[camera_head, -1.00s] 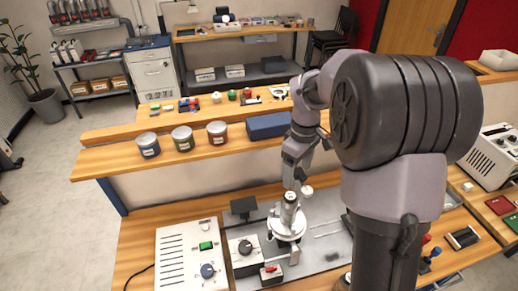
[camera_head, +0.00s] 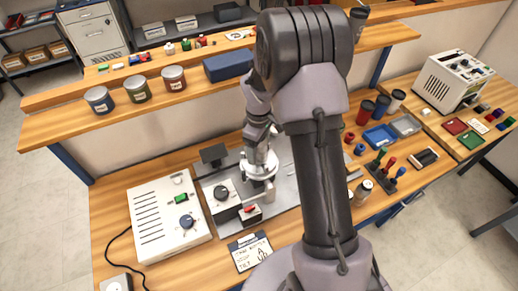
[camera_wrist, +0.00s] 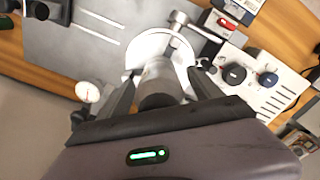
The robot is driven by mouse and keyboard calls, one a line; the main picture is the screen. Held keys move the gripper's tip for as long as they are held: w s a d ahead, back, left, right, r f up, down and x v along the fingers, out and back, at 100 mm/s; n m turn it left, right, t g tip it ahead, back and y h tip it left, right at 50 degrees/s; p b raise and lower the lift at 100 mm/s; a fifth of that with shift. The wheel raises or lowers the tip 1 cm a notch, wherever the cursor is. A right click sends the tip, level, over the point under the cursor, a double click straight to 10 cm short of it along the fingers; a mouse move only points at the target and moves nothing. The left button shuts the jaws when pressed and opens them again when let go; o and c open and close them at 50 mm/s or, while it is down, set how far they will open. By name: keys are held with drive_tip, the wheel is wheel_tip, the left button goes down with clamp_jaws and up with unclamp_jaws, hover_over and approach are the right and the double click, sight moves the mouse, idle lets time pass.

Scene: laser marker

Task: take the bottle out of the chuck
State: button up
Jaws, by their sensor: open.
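The bottle (camera_wrist: 158,76) is a grey cylinder with a dark end toward the camera, seen end-on in the wrist view. It stands in the pale round chuck (camera_wrist: 180,48), which also shows in the head view (camera_head: 261,168). My gripper (camera_wrist: 162,80) is open, with one finger on each side of the bottle. I cannot tell whether either finger touches it. In the head view my gripper (camera_head: 262,136) is directly above the chuck and hides most of the bottle.
The chuck stands on a grey plate (camera_head: 222,222) beside a small control box (camera_head: 221,194) with a black knob. A white power unit (camera_head: 168,220) is to the left. A dial gauge (camera_wrist: 88,92) shows in the wrist view. A raised shelf with jars (camera_head: 136,90) runs behind.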

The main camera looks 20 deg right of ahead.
drive_tip(key=c, duration=1.6)
drive_tip(key=shift+o, duration=0.2)
drive_tip(key=shift+r, duration=0.1)
